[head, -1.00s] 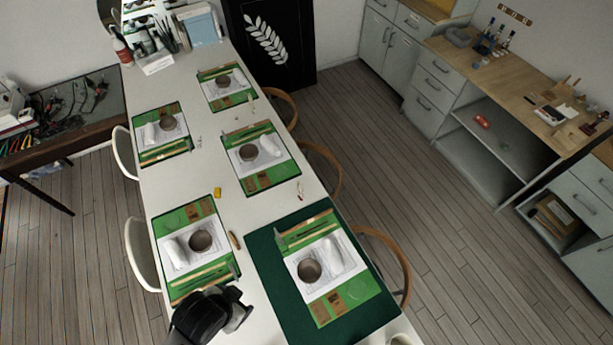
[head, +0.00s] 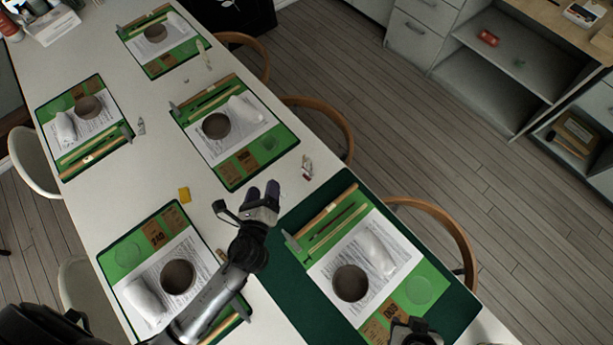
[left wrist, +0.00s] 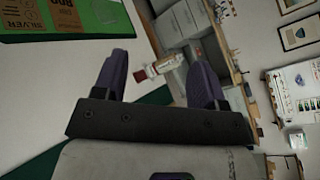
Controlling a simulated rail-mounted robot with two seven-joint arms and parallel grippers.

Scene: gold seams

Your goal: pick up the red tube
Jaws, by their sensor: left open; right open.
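A small white tube with red markings (head: 307,168) lies on the white table near its right edge, between two place settings. In the left wrist view the tube (left wrist: 165,66) shows beyond the fingers, in the gap between them, and nothing is gripped. My left gripper (head: 262,190) is open, with purple-grey fingers, over the table to the left of the tube and apart from it. My right gripper (head: 414,330) shows only partly at the bottom edge, open, over the near right place setting.
Green place mats with brown bowls (head: 350,283), rolled white cloths and wooden sticks cover much of the table (head: 210,195). Wooden chairs (head: 330,125) stand along the right edge. A red object (head: 488,38) sits on a far shelf.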

